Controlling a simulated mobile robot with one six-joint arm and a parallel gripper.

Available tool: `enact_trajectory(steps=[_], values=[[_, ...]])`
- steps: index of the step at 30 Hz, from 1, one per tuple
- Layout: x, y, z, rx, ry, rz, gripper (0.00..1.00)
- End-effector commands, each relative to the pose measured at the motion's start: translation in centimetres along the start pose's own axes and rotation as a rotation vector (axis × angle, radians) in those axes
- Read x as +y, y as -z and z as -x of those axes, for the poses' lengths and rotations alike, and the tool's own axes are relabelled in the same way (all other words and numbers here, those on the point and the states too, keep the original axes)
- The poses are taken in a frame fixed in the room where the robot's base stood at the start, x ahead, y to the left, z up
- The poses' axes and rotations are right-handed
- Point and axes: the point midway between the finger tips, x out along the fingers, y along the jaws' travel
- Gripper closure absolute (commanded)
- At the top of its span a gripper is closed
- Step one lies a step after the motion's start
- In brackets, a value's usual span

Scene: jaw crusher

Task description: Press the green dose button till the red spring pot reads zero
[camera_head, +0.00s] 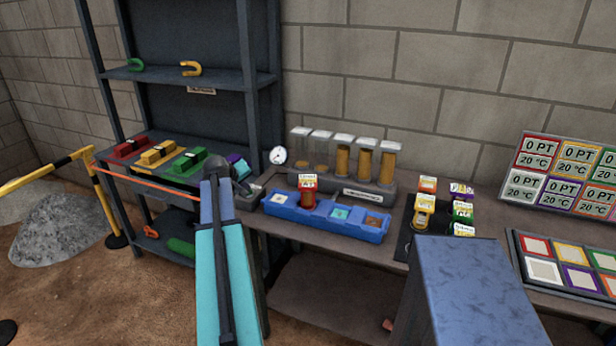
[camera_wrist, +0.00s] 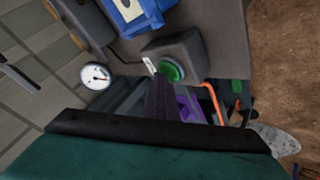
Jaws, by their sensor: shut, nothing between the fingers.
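The red spring pot (camera_head: 308,190) stands upright in the left part of a blue tray (camera_head: 268,207), with a small white label on top. The wrist view shows the green dose button (camera_wrist: 172,72), a round dome on a grey housing. In the head view my arm hides the button. My gripper (camera_wrist: 158,84) is shut and empty, its dark fingers just beside the button in the wrist view; I cannot tell whether they touch it. The red-framed panel (camera_head: 537,151) on the display board reads 0 PT and 20 °C.
A row of clear dosing tubes (camera_head: 342,160) stands behind the tray, with a round gauge (camera_head: 278,155) at its left. Several coloured pots (camera_head: 424,210) stand to the right. A shelf rack (camera_head: 190,80) stands left, with coloured blocks (camera_head: 158,154) on its bench.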

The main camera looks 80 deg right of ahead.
Motion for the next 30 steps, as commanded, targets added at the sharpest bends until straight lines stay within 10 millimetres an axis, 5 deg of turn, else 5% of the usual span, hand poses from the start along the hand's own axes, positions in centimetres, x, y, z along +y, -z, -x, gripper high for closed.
enact_trajectory(steps=[30], values=[[3.0,3.1,4.2,0.001,0.000,-0.001,1.00]])
